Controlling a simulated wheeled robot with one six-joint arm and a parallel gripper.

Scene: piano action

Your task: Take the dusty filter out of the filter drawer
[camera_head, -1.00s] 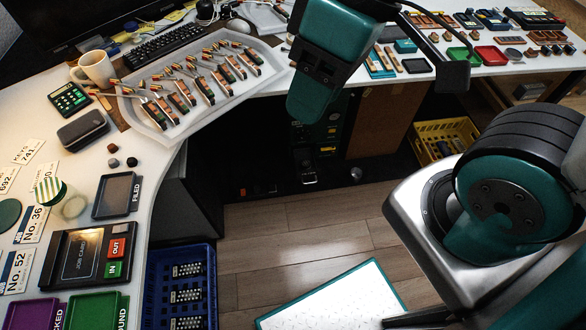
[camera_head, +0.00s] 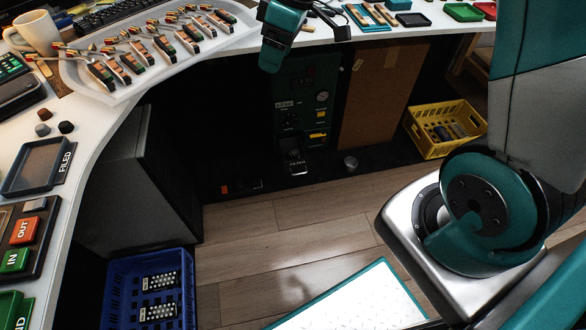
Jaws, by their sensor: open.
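A dark teal machine (camera_head: 305,95) stands under the desk with a gauge, yellow labels and dark fittings. The filter drawer (camera_head: 297,166) is the small black part low on its front, with pale lettering. I cannot tell how far it is open, and I cannot make out the dusty filter in it. The teal wrist of my arm (camera_head: 281,38) hangs from the top edge, in front of the desk's rim and the machine's top.
A small grey round object (camera_head: 350,162) sits right of the drawer. A brown panel (camera_head: 380,100) and a yellow crate (camera_head: 440,150) stand further right. A grey cabinet (camera_head: 135,185) and a blue crate (camera_head: 190,257) are at left. The wooden floor (camera_head: 290,220) in front is clear.

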